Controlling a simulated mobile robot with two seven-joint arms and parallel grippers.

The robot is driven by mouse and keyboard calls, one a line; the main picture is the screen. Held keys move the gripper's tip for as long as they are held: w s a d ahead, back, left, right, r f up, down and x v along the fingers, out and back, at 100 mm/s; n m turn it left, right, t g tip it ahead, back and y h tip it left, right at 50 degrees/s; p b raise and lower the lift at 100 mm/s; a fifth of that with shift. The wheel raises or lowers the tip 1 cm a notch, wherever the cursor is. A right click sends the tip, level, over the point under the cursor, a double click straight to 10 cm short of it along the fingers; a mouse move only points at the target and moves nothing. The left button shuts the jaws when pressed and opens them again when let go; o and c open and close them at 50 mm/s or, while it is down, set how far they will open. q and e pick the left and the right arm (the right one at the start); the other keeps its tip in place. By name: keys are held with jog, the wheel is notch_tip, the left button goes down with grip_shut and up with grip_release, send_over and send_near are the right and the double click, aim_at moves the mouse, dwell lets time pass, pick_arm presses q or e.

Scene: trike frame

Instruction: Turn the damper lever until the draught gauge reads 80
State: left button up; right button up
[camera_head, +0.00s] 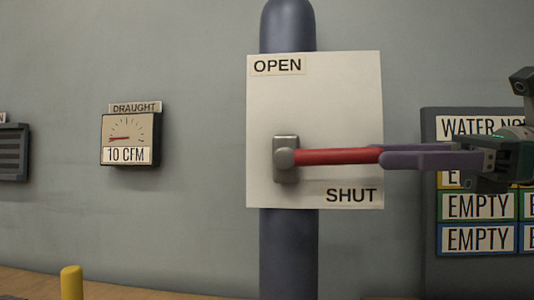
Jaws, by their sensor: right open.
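The damper lever (335,156) is a red bar on a grey pivot. It lies about level, pointing right, across a white plate (315,110) marked OPEN at the top and SHUT at the lower right. The draught gauge (130,138) on the wall to the left shows a red needle low at the left and reads 10 CFM. My right gripper (385,156) comes in from the right, its purple fingers open at the lever's right end. The lever's tip is hidden behind or between the fingers; contact is unclear. My left gripper is out of view.
A blue-grey pipe (289,250) stands behind the plate. A dark board (431,270) with WATER and EMPTY labels is behind my right arm. A yellow post (71,282) rises at the lower left. The wall between gauge and plate is clear.

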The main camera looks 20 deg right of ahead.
aim_at(353, 157)
jog(key=p+x, duration=0.1)
jog(key=x, duration=0.4)
jog(key=shift+c, duration=0.2)
grip_shut()
dwell(1.1)
